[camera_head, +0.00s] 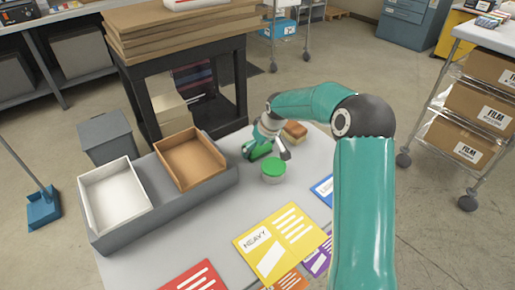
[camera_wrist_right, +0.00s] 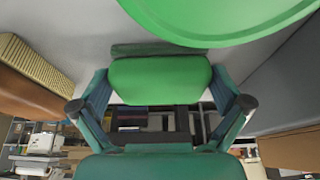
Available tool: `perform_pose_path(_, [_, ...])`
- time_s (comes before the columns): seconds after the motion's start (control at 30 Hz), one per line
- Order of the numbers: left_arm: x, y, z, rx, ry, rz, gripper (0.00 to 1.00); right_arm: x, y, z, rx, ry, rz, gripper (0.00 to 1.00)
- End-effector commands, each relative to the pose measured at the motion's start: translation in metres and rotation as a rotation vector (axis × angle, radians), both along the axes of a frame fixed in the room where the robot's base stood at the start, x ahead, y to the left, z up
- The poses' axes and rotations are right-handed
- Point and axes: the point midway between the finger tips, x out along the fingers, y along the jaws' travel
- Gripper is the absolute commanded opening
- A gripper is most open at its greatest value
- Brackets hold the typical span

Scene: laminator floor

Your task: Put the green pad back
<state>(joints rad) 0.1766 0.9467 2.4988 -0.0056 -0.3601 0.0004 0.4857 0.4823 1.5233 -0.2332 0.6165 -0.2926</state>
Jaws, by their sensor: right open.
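A green pad (camera_wrist_right: 160,82) shows in the right wrist view as a block with rounded corners, close in front of my right gripper (camera_wrist_right: 160,105). The fingers are open, one on each side of it; I cannot tell whether they touch it. In the head view the right gripper (camera_head: 267,149) is low over the grey table, behind a white tub with a round green lid (camera_head: 273,167). Green shows at the gripper there, but pad and fingers are hard to separate. The lid also fills the top of the wrist view (camera_wrist_right: 215,15). My left gripper is not in view.
A brown block (camera_head: 295,131) lies just behind the gripper. A grey holder has a white tray (camera_head: 114,198) and a brown tray (camera_head: 190,158) to the left. Coloured cards, one yellow (camera_head: 281,243), lie in front. A cart with boxes (camera_head: 480,106) stands right.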

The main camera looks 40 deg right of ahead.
Motion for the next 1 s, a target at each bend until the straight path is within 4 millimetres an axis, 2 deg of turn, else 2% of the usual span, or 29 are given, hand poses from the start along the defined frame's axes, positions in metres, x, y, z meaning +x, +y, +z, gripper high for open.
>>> perform_pose_path(0.17, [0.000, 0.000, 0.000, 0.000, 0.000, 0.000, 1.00, -0.003, 0.000, 0.011, -0.001, -0.002, 0.000, 1.00])
perform_pose_path(0.27, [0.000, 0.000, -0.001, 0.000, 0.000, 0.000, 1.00, -0.009, 0.001, 0.025, -0.002, -0.004, -0.001, 1.00])
perform_pose_path(0.5, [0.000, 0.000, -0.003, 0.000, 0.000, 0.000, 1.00, -0.027, 0.003, 0.071, -0.003, -0.005, 0.000, 1.00])
perform_pose_path(0.7, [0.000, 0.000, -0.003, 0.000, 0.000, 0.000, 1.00, -0.040, 0.005, 0.100, 0.000, -0.002, 0.000, 1.00])
perform_pose_path(1.0, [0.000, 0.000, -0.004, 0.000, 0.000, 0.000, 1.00, -0.045, 0.006, 0.113, 0.001, 0.000, 0.001, 1.00])
